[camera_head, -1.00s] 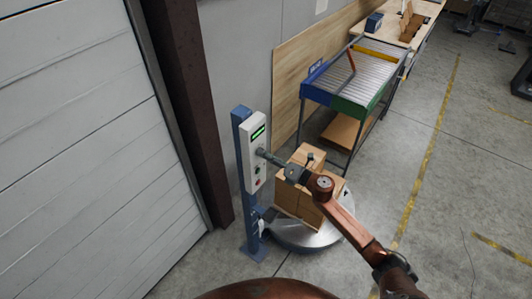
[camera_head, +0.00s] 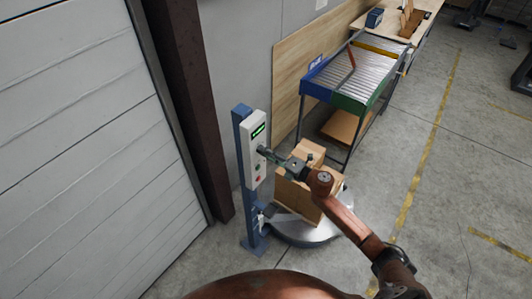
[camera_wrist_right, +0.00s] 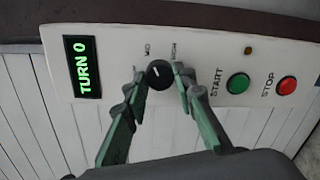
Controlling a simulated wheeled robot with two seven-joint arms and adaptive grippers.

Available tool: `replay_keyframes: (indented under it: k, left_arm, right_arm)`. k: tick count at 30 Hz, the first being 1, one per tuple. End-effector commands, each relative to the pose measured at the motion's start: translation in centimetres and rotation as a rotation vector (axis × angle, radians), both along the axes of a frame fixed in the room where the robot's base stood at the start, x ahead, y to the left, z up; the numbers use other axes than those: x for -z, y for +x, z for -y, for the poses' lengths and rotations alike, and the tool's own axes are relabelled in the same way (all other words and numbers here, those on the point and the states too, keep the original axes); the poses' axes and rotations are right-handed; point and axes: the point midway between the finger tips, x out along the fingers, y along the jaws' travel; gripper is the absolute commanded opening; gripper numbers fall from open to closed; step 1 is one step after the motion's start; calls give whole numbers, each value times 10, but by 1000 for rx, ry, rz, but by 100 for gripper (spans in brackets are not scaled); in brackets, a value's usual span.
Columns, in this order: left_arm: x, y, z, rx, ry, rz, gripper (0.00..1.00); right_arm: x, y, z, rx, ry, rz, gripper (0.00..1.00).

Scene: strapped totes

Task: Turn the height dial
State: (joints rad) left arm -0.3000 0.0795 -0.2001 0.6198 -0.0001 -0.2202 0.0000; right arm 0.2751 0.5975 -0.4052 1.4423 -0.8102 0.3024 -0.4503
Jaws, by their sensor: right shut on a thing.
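The height dial (camera_wrist_right: 158,74) is a round black knob with a white pointer mark on a white control panel (camera_wrist_right: 230,45). In the right wrist view my right gripper (camera_wrist_right: 158,82) has its green fingers on both sides of the dial, shut on it. In the head view my right gripper (camera_head: 266,152) reaches the panel (camera_head: 254,150) from the right, and the dial is hidden behind the fingers. The green display (camera_wrist_right: 83,66) reads "TURN 0". My left gripper is not in view.
A green START button (camera_wrist_right: 238,83) and a red STOP button (camera_wrist_right: 287,86) sit beside the dial. Boxes (camera_head: 300,190) stand on a round metal turntable (camera_head: 300,234) below my right arm. A roller conveyor (camera_head: 352,80) stands behind.

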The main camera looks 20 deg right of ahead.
Motion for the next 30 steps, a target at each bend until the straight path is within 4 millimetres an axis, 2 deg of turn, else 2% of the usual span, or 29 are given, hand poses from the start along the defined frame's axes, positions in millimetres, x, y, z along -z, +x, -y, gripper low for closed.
replay_keyframes:
  k: [5,6,12,23,26,30]
  left_arm:
    - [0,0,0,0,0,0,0]
    - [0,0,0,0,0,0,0]
    - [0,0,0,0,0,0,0]
    - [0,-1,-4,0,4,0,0]
    - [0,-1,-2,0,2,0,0]
    - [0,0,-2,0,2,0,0]
  right_arm:
    - [0,1,2,4,-1,1,0]
    - [0,1,2,3,-1,1,27]
    - [0,0,1,2,-1,0,41]
    - [0,-3,3,1,-1,0,42]
    - [0,-12,10,1,-1,0,42]
    - [-1,-34,26,2,-2,-1,42]
